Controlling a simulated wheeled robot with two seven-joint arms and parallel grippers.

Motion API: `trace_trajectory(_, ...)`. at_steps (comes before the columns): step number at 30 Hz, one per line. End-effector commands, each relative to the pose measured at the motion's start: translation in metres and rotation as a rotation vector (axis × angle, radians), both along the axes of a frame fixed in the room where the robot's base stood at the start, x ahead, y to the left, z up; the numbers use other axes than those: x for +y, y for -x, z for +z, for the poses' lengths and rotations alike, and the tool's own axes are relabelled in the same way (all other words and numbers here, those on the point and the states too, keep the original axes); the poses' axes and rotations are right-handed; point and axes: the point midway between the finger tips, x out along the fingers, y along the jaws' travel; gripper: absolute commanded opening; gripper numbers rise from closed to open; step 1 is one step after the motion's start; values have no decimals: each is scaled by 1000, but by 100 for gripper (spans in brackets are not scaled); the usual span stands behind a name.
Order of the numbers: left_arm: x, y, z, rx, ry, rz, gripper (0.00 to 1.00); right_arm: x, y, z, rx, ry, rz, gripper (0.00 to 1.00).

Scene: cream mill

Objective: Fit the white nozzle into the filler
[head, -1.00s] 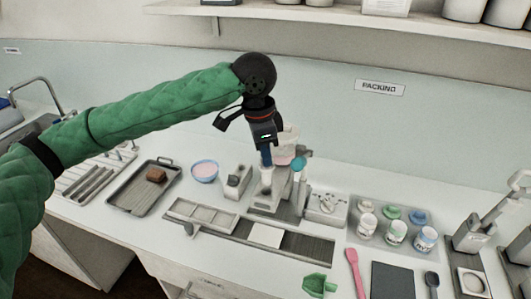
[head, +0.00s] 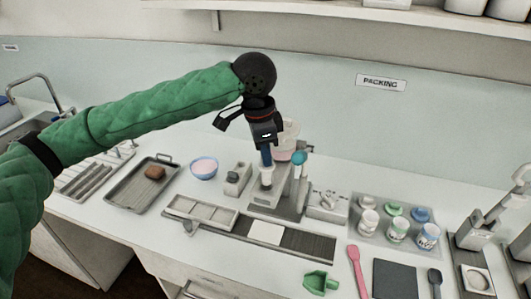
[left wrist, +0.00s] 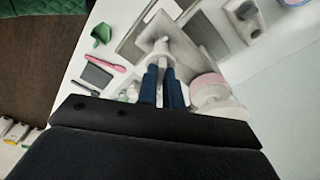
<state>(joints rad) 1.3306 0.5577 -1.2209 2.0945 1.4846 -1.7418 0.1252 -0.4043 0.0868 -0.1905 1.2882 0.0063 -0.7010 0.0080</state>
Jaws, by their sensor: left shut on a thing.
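My left gripper (head: 266,158) is shut on the white nozzle (head: 267,178), with its blue fingers around the nozzle's upper part. It holds the nozzle tip down at the front of the grey filler (head: 287,200), which has a pinkish hopper (head: 287,142) behind and a round teal part (head: 299,158) to the right. In the left wrist view the nozzle (left wrist: 162,52) sticks out beyond the fingers (left wrist: 162,88), over the filler's pale plate. I cannot tell whether the nozzle touches the filler or is seated in it. My right gripper is not in view.
A small grey block-shaped device (head: 238,180) and a pink-filled bowl (head: 203,168) stand left of the filler. A grey strip with a white card (head: 266,233) lies in front. Several cups (head: 398,230) stand at right.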

Motion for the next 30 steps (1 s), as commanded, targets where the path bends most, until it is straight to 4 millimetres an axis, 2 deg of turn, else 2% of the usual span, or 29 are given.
trace_trajectory(5, 0, 0, -4, 0, 0, 0, 0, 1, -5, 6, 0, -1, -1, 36)
trace_trajectory(14, 0, 0, -15, 1, 0, 0, 0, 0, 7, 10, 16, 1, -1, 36)
trace_trajectory(30, 0, 0, -37, 0, 0, 0, 0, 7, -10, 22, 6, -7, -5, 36)
